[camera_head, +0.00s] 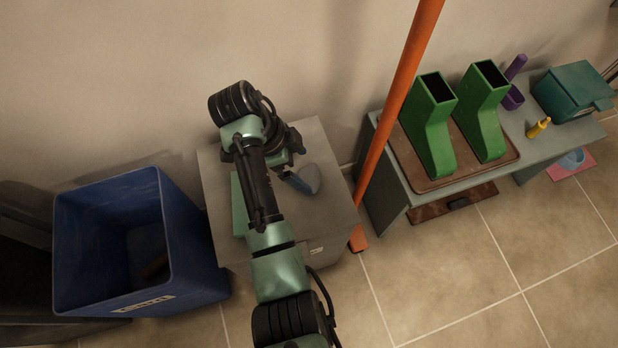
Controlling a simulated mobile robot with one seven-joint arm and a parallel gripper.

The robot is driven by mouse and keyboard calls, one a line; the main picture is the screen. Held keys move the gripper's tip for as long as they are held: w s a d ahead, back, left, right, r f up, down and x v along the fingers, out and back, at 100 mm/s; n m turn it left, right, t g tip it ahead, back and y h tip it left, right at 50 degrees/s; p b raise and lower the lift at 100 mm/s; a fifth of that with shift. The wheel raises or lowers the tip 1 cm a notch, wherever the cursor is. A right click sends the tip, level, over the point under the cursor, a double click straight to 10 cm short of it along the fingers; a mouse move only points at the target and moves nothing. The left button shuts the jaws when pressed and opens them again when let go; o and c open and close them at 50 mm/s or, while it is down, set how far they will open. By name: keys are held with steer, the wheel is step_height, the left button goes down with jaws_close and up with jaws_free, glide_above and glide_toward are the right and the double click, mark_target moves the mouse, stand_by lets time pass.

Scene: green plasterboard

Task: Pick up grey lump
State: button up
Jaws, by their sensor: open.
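A smooth grey lump (312,177) lies on the top of a small grey cabinet (332,202), right of the middle. My gripper (296,178) is over the cabinet top, just to the left of the lump, and is open. A small dark blue piece shows between the gripper and the lump; I cannot tell whether it is a fingertip or a separate thing. My arm hides part of the cabinet top. I cannot tell whether the gripper touches the lump.
A blue bin (190,245) is at the left. An orange pole (398,95) leans close right of the cabinet. Tiled floor in front is clear.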

mark_target(309, 175)
steer(key=b+x, duration=0.2)
steer(key=x, duration=0.3)
steer(key=shift+f, duration=0.4)
steer(key=shift+c, duration=0.3)
steer(key=shift+r, duration=0.1)
steer(key=c, duration=1.2)
